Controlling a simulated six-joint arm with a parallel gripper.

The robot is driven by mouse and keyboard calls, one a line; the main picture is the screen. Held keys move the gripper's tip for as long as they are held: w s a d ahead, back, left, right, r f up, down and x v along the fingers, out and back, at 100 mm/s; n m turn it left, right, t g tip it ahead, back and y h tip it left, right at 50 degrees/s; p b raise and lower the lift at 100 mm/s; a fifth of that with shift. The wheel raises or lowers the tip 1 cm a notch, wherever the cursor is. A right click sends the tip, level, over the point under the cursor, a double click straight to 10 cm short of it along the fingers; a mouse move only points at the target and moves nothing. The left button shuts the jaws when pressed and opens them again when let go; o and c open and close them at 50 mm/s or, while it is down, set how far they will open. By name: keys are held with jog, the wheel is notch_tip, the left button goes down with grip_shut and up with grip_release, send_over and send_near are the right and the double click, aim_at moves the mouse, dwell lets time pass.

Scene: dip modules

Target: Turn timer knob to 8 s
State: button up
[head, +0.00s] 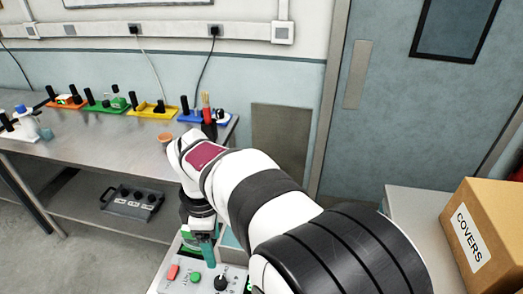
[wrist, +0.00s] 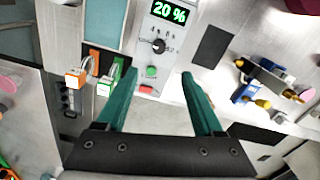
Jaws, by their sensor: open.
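A control panel with one black knob shows in the wrist view; the knob (wrist: 158,46) has small marks around it, too small to read surely. A display (wrist: 168,11) beyond it reads "20 %" in green. A green button (wrist: 151,71) and a red button (wrist: 146,89) sit on the near side of the knob. The same knob (head: 220,283) shows at the bottom of the head view. My gripper (wrist: 158,74) is open and empty, its teal fingers apart, with the knob beyond the tips and between their lines. In the head view, my arm hides part of the panel.
Left of the panel in the wrist view are an orange-and-white part (wrist: 76,77) and a green part (wrist: 105,84). A blue-and-yellow fixture (wrist: 258,85) lies to the right. A steel bench (head: 100,145) and a "COVERS" box (head: 490,235) stand around my arm.

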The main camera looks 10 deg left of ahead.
aim_at(220, 280)
jog(key=f, duration=1.6)
jog(key=shift+a, duration=0.2)
grip_shut()
